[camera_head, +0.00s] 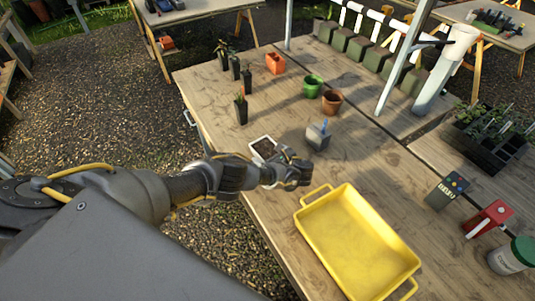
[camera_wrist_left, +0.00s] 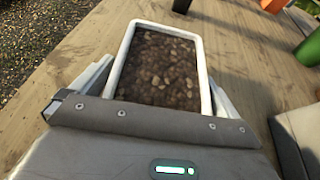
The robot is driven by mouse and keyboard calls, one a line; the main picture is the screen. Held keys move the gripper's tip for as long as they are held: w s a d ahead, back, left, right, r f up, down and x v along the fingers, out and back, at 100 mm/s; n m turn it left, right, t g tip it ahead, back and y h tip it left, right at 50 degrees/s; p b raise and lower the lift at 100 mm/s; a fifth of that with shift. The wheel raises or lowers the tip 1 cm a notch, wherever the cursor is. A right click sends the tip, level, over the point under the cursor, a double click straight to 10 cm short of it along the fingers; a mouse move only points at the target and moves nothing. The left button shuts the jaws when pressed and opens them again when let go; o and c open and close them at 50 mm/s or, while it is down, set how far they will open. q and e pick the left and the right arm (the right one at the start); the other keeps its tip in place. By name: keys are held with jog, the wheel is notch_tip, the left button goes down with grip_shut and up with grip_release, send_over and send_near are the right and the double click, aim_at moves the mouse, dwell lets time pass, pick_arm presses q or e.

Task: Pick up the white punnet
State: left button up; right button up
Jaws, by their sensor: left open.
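The white punnet (camera_head: 263,147) is a small rectangular tray on the wooden table, near its left edge. In the left wrist view the white punnet (camera_wrist_left: 202,75) is filled with brown soil and stones. My left gripper (camera_head: 285,162) is low over the table at the punnet's near side. In the left wrist view the fingers of my left gripper (camera_wrist_left: 158,92) are open, one on each side of the punnet. I cannot tell whether they touch it. My right gripper is not in view.
A yellow tray (camera_head: 309,216) lies at the front right of my left gripper. A grey pot with a blue item (camera_head: 318,137) stands just beyond the gripper. A green pot (camera_head: 312,87), a brown pot (camera_head: 332,103) and a potted plant (camera_head: 241,110) stand farther back. Bare wood surrounds the punnet.

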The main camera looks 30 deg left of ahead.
aim_at(268, 152)
pick_arm(q)
jog(key=c, duration=1.1)
jog(key=shift+o, duration=0.2)
jog(key=shift+w+r, duration=0.1)
jog(key=shift+r, duration=0.3)
jog(key=r, duration=0.2)
jog(key=r+p, duration=0.1)
jog(key=shift+s+a+r, duration=0.25)
jog(key=shift+a, duration=0.05)
jog(key=s+a+r+b, duration=0.1)
jog(key=s+a+r, duration=0.7)
jog(key=s+a, duration=0.1)
jog(key=shift+a+r+b, duration=0.3)
jog(key=shift+r+b, duration=0.05)
jog(key=shift+r, duration=0.05)
